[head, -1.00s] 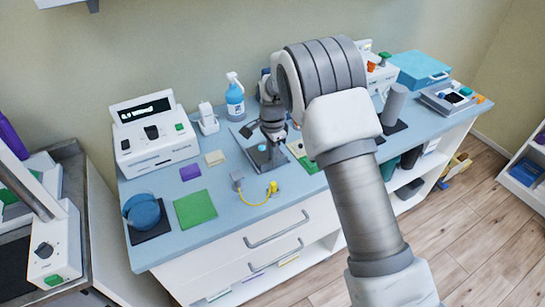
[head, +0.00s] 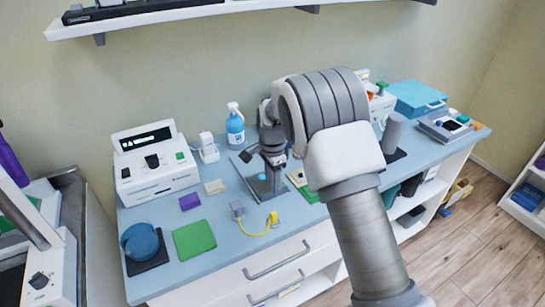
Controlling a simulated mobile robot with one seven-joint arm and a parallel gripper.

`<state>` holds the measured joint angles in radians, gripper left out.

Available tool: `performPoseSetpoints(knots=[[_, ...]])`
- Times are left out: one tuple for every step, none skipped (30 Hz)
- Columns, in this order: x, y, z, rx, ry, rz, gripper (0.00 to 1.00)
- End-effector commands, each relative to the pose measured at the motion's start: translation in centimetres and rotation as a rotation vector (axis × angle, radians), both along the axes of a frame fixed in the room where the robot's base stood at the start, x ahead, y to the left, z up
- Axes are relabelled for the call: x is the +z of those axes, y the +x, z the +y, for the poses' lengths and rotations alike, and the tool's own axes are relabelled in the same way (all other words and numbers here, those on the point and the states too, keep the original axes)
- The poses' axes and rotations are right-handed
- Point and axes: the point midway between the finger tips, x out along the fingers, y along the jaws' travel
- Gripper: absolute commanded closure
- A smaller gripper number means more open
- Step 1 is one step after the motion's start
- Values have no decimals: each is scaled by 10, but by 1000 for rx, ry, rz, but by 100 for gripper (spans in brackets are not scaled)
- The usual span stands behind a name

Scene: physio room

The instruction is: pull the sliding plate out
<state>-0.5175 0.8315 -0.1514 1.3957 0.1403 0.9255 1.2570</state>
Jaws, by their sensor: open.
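A flat grey plate (head: 241,167) lies on the blue counter, with a small light-blue round spot near its front; I take it for the sliding plate, though its rails or handle cannot be made out. My gripper (head: 275,166) points down over the right part of this plate. It is open, with nothing seen between its fingers. The fingertips are small and dark here, so I cannot tell whether they touch the plate. My arm hides the counter to the right of it.
A white device (head: 155,172) and a blue spray bottle (head: 235,127) stand behind and left. A grey block with a yellow cord (head: 256,233), a green pad (head: 194,240) and a blue roll (head: 140,241) lie in front. A wall shelf (head: 190,18) hangs above.

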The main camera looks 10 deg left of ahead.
Motion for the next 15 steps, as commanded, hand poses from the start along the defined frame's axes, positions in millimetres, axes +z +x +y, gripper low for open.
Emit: performPoseSetpoints(knots=[[12,1,1,0,3,-5,55],[19,1,1,0,3,-5,55],[29,1,1,0,3,-7,55],[36,1,1,1,3,-5,55],[44,1,1,0,3,-5,55],[54,1,1,1,2,-6,55],[61,1,1,1,2,-6,55],[69,1,1,1,2,-6,55],[79,1,1,1,3,-7,55],[86,1,0,1,1,-5,55],[93,1,0,1,2,-6,55],[103,1,0,1,2,-6,55],[110,1,0,1,2,-6,55],[115,1,0,1,2,-4,55],[123,1,0,1,2,-5,55]])
